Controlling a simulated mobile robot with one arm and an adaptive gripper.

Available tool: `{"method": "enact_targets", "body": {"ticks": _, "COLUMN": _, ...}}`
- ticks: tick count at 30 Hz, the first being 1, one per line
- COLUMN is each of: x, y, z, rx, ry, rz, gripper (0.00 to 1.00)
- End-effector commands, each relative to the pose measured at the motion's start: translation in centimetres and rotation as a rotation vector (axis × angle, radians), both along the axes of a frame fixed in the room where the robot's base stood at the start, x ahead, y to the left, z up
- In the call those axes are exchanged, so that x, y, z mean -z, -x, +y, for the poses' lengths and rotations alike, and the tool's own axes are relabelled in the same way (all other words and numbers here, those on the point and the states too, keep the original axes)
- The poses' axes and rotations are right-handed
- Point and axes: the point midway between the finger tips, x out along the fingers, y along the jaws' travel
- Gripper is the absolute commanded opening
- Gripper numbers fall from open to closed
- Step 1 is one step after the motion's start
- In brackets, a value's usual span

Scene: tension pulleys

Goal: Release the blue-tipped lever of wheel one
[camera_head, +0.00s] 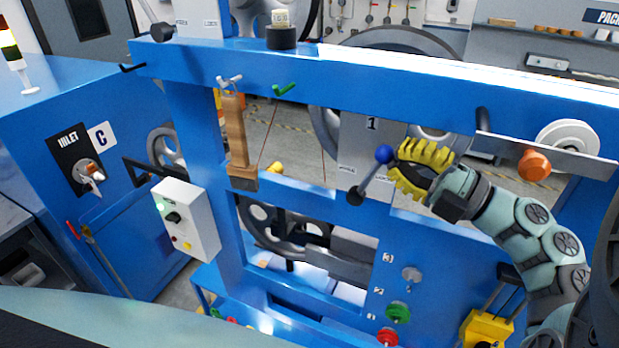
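My gripper (398,168), with yellow ribbed fingers, is just right of the blue ball. The fingers curve apart with a gap between them, and the ball lies at or just beyond their tips. I cannot tell whether they touch it. Wheel one, a large grey wheel (336,132), is partly hidden behind the plate and the frame beam.
A blue frame beam (450,84) crosses above my gripper. An orange knob (534,165) on a grey bar is to the right. A wooden-handled brush (238,140) hangs left. A control box (186,219) and green and red knobs (398,312) sit lower.

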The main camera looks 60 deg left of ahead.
Motion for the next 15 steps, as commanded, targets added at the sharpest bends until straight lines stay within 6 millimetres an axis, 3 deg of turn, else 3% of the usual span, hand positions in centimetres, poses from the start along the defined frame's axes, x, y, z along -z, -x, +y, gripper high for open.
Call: {"method": "enact_targets", "body": {"ticks": 15, "x": -1.0, "y": 1.7, "z": 2.5, "rx": -0.009, "ry": 0.001, "rz": -0.002, "gripper": 0.00}}
